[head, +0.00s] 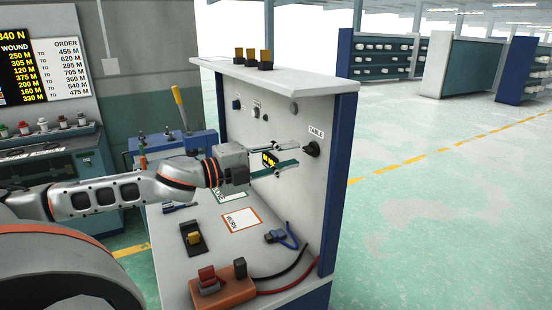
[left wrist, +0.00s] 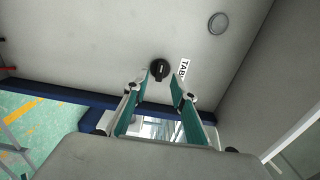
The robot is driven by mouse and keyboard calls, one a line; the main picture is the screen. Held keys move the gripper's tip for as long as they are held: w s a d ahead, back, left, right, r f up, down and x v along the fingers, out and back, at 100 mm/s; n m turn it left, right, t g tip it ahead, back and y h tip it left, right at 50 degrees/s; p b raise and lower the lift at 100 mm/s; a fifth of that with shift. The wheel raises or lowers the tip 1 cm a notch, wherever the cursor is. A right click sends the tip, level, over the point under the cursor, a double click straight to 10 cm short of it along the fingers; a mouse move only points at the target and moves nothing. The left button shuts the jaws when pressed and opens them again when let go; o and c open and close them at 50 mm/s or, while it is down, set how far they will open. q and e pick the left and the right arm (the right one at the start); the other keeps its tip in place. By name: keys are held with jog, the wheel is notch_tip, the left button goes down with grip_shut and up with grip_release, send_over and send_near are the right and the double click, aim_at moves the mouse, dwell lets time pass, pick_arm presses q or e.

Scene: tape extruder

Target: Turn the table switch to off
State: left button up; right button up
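The table switch is a black rotary knob (head: 311,149) on the light grey upright panel, under a white label reading TABLE (head: 316,132). In the left wrist view the knob (left wrist: 160,69) shows ahead, close to the fingertips, with its label (left wrist: 184,69) beside it. My left gripper (head: 294,154) is open, its fingers pointing at the panel just left of the knob. In the left wrist view the two green-padded fingers (left wrist: 161,78) stand apart, with the knob just beyond the gap between them. I cannot tell whether they touch it. My right gripper is not in view.
The grey panel (head: 318,200) has a blue right edge (head: 341,180). Below the arm, a bench holds a card (head: 241,219), a blue clamp-like item (head: 275,236), cables and an orange box with a red switch (head: 222,286). Open floor lies to the right.

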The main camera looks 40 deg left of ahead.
pick_arm(q)
jog(key=shift+v, duration=1.4)
